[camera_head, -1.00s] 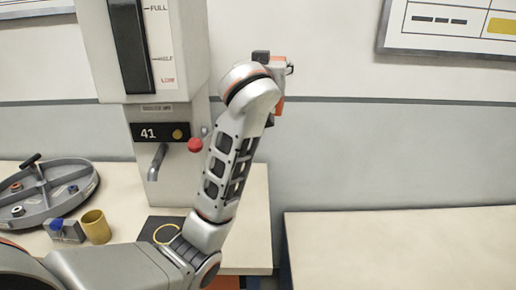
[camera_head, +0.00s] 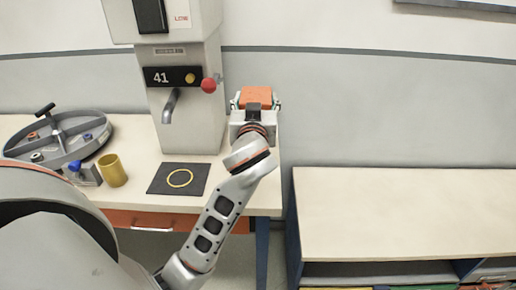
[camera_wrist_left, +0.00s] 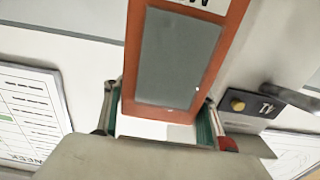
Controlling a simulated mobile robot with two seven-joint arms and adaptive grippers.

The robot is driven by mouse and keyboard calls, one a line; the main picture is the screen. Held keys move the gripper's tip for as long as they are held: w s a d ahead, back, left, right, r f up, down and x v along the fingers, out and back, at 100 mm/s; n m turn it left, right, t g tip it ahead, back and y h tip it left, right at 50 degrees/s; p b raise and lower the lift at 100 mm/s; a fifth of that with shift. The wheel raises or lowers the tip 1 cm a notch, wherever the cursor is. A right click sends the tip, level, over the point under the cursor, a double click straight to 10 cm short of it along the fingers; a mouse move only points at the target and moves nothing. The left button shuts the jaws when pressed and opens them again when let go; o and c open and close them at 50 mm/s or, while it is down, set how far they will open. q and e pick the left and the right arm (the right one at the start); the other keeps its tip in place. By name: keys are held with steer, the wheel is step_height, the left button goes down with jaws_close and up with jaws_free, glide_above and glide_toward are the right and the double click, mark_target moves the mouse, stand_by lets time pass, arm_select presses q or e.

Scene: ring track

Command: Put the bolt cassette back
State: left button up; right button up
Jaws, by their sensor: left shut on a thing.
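The bolt cassette (camera_head: 256,96) is orange. In the left wrist view it is a long orange body (camera_wrist_left: 131,58) with a grey panel and part of a white label. My left gripper (camera_head: 257,106) is shut on it, with a green-padded finger on each side of its lower end. It holds the cassette to the right of the dispenser, against the wall behind; whether it touches the table is unclear. My right gripper is not in view.
The dispenser (camera_head: 185,110) marked 41 has a red knob and a spout above a black mat (camera_head: 179,179) with a yellow ring. A grey round tray (camera_head: 58,140) and yellow cup (camera_head: 112,170) stand left. A bare low bench (camera_head: 400,215) is right, with coloured bins underneath.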

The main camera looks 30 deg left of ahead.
arm_select(q)
step_height(320, 180, down, 8)
steer(key=shift+r+b, duration=0.1)
steer(key=shift+b, duration=0.6)
steer(key=shift+f, duration=0.55)
step_height(320, 180, down, 4)
steer(key=shift+f+b, duration=0.1)
steer(key=shift+b, duration=0.4)
steer(key=shift+f, duration=0.15)
steer(key=o, duration=1.2)
steer(key=shift+o, duration=0.8)
